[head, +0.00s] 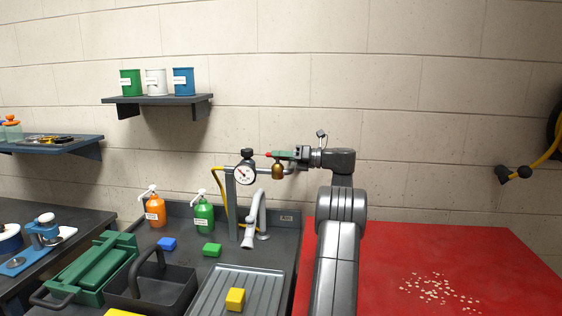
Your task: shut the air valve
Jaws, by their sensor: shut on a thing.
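The air valve's brass body (277,173) sits on a grey horizontal pipe, right of a round white pressure gauge (245,173). A small red handle end (268,154) shows just above the brass body.
A grey upright post and a yellow hose (217,190) stand left of the valve. A grey faucet (255,220), an orange bottle (155,210) and a green bottle (203,215) stand below. A red tabletop (440,250) with scattered pale bits lies right.

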